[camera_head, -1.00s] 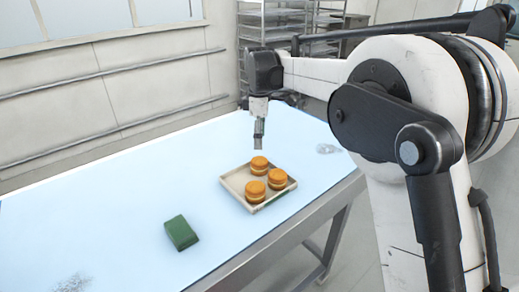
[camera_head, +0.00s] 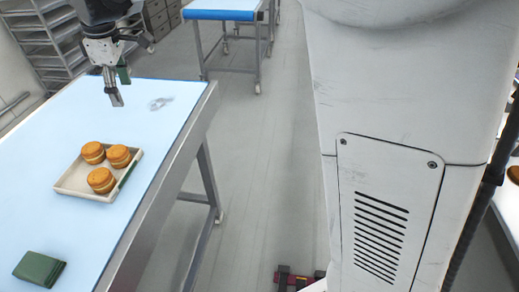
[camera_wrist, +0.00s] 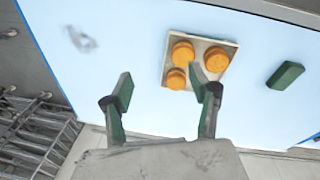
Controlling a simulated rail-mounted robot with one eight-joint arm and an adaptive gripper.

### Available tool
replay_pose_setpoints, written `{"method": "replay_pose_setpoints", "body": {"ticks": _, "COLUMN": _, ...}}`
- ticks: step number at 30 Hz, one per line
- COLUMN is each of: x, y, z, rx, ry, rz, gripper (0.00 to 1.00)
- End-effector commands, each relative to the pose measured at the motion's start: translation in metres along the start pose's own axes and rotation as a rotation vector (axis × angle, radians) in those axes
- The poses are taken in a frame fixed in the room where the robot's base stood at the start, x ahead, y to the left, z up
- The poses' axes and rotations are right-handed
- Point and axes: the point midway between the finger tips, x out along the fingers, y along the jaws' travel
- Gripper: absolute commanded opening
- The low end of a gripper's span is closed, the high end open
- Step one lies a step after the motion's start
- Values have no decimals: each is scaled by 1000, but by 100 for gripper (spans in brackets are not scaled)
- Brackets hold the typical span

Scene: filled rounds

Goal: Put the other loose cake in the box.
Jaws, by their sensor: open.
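A shallow light box (camera_head: 72,186), like a tray, lies on the blue-topped table and also shows in the wrist view (camera_wrist: 215,42). Three round orange-brown filled cakes (camera_head: 101,180) sit in it, with one corner bare. A brown rounded thing (camera_head: 513,174), possibly a cake, is cut off at the right edge of the head view, on a light surface. My gripper (camera_head: 116,97) is above the table, behind the box. In the wrist view its fingers (camera_wrist: 162,90) are apart with nothing between them; the right fingertip overlaps the view of the box.
A dark green block or folded cloth (camera_head: 39,269) lies on the table (camera_head: 130,218), in front of the box. Another blue-topped table (camera_head: 222,8) and metal racks stand behind. Open floor (camera_head: 265,150) lies right of the table. A small red thing (camera_head: 291,278) is on the floor.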

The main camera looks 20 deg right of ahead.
Motion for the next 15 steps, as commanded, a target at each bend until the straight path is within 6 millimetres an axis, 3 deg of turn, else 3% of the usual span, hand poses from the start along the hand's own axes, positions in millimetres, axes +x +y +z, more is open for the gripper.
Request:
{"method": "replay_pose_setpoints", "body": {"ticks": 1, "x": -9, "y": -4, "z": 21, "rx": 54, "ry": 9, "rz": 16, "gripper": 56}}
{"method": "replay_pose_setpoints", "body": {"ticks": 6, "x": -30, "y": -20, "z": 79, "rx": 235, "ry": 45, "rz": 70, "gripper": 56}}
{"method": "replay_pose_setpoints", "body": {"ticks": 15, "x": -47, "y": -64, "z": 176, "rx": 551, "ry": 120, "rz": 162, "gripper": 56}}
